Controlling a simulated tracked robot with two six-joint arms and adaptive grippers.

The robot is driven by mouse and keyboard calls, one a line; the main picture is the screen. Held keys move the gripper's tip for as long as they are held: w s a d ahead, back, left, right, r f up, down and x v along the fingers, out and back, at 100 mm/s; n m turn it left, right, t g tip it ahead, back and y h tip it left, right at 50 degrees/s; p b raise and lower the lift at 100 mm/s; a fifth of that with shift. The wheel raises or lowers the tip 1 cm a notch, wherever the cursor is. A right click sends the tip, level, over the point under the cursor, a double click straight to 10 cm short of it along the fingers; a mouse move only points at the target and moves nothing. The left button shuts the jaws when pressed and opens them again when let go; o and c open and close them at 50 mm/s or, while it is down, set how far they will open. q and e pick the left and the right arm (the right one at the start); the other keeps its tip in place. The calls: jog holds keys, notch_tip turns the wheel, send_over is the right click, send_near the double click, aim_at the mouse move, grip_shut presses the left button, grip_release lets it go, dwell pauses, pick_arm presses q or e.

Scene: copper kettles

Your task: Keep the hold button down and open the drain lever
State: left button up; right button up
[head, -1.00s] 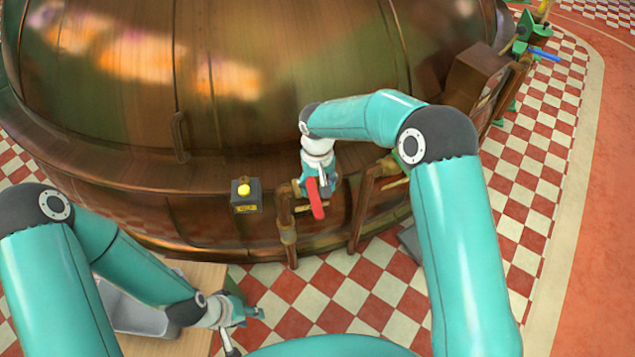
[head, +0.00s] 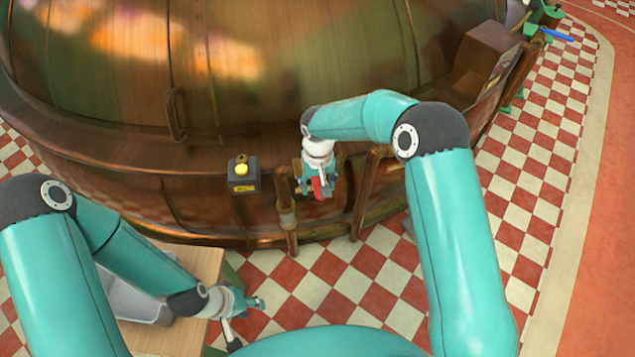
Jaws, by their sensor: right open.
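The yellow hold button (head: 242,170) sits on top of a small dark box (head: 244,186) at the kettle's lower wall, with nothing touching it. The red drain lever (head: 320,189) is on the pipework right of the box. My right gripper (head: 318,183) is open at the lever, its fingers around or just beside it; contact cannot be told. The gripper hides part of the lever and its valve.
The large copper kettle (head: 300,60) fills the back. Copper pipes (head: 287,216) stand beside the lever. A grey tray (head: 135,300) rests on the wooden table (head: 205,262) at lower left. The checkered floor (head: 330,285) between the arms is clear.

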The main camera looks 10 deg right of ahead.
pick_arm(q)
jog(key=c, duration=0.7)
jog(key=shift+s+d+r+g, duration=0.15)
jog(key=shift+s+g, duration=0.25)
jog(key=shift+s, duration=0.35)
grip_shut()
notch_tip(320, 180, up, 17)
jog(key=m+t+y, duration=0.2)
jog(key=m+y, duration=0.1)
jog(key=m, duration=0.2)
send_over(242, 167)
jog(key=shift+s+f, duration=0.15)
jog(key=shift+f, duration=1.55)
jog(key=shift+s+f, duration=0.15)
jog(key=shift+f, duration=1.5)
jog(key=shift+f, duration=0.1)
